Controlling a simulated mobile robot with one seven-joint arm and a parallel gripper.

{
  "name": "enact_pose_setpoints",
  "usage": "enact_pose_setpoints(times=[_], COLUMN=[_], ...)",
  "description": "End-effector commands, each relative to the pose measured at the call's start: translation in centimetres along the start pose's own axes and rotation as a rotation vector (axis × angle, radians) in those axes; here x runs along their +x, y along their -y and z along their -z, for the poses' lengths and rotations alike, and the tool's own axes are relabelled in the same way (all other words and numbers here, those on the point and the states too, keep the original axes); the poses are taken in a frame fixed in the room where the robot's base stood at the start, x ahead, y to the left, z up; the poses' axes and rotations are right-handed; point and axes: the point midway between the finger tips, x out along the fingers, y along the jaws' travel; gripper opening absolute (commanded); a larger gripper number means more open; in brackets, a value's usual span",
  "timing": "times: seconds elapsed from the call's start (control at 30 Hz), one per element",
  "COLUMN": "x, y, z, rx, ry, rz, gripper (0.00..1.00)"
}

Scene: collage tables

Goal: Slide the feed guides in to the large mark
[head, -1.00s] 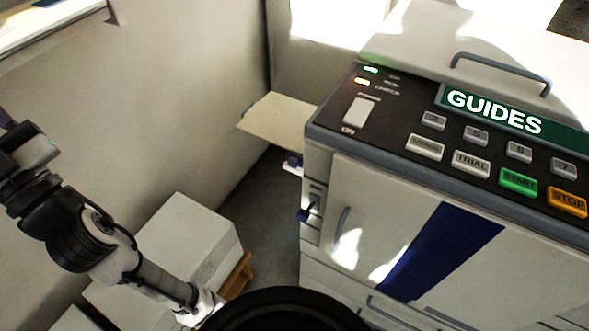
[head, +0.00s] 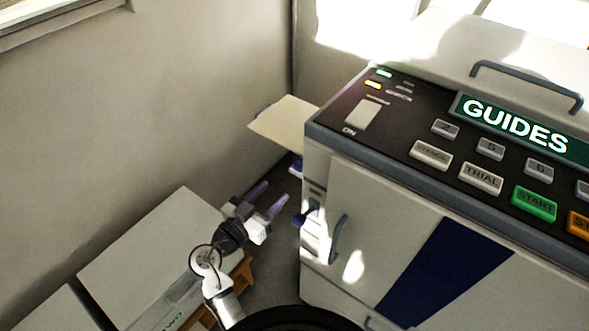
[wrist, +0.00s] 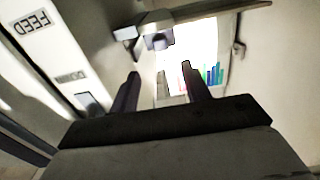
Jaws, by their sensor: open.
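The copier-like machine (head: 370,200) stands at the right in the head view, and its green display (head: 515,125) reads GUIDES. A cream tray (head: 285,127) sticks out of its left side, with a small blue part (head: 296,168) below it. My gripper (head: 272,196) is open and empty left of the machine, below the tray. In the wrist view my fingers (wrist: 160,74) point toward a grey bracket (wrist: 158,32) on a dark bar, possibly a feed guide. A white sheet (wrist: 195,50) with coloured bars lies behind it. I cannot make out the large mark.
A FEED label (wrist: 30,22) is on the machine's pale side at the left of the wrist view. A blue lever (head: 300,219) sticks out of the machine near my gripper. White boxes (head: 150,250) stand at the lower left. The wall is close behind the gap.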

Motion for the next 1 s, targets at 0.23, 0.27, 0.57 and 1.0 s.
enact_pose_setpoints(times=[0.23,0.27,0.57,1.0], x=[5.6,6.1,9.7,10.1], y=[0.0,0.0,0.1,0.1], z=[0.4,0.4,0.1,0.1], rx=[0.001,0.001,0.002,0.002], ry=[-0.001,-0.001,0.001,0.000], rz=[-0.003,-0.002,0.001,0.003], gripper=[0.47,0.47,0.47,0.35])
